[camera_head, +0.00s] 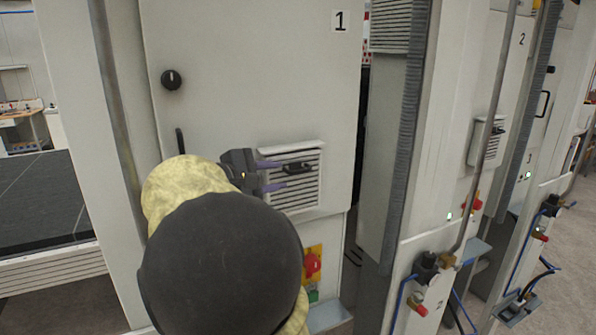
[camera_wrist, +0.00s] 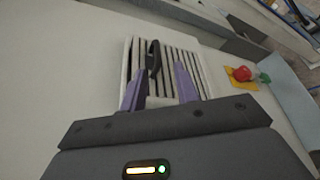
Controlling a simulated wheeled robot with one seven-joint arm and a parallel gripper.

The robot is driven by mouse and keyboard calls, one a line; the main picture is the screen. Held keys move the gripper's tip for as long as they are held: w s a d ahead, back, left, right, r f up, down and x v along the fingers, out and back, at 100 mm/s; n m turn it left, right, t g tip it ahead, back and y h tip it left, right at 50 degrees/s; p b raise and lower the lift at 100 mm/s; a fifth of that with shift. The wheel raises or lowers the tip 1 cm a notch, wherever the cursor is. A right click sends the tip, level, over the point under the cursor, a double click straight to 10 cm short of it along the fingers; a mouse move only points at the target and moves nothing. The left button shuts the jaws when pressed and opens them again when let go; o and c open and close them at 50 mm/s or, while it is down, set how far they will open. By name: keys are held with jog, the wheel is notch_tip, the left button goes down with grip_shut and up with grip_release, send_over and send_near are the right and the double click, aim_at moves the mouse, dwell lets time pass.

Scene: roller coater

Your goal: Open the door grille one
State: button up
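The grille (camera_head: 305,191) is a small white louvred panel low on the door of the cabinet marked 1. It has a dark handle (camera_head: 297,168) near its top and looks closed, with its upper edge standing slightly proud. My gripper (camera_head: 277,176) is just left of the handle, its two purple fingers apart and pointing at it. In the wrist view the grille (camera_wrist: 188,58) is straight ahead, and the upright handle (camera_wrist: 153,58) lies between the fingertips, nearer the left one. The fingers are not shut on it. My arm hides part of the lower door.
A black knob (camera_head: 171,80) is higher on the same door. A red button (camera_head: 312,264) on a yellow plate sits below the grille. A grey-white post (camera_head: 398,150) stands close at right, with cabinet 2 beyond. A dark conveyor bed (camera_head: 40,205) is at left.

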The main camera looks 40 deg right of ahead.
aim_at(289, 174)
jog(key=shift+r, duration=0.15)
jog(key=shift+d, duration=0.1)
jog(key=p+x, duration=0.3)
jog(key=x, duration=0.4)
jog(key=shift+d, duration=0.2)
grip_shut()
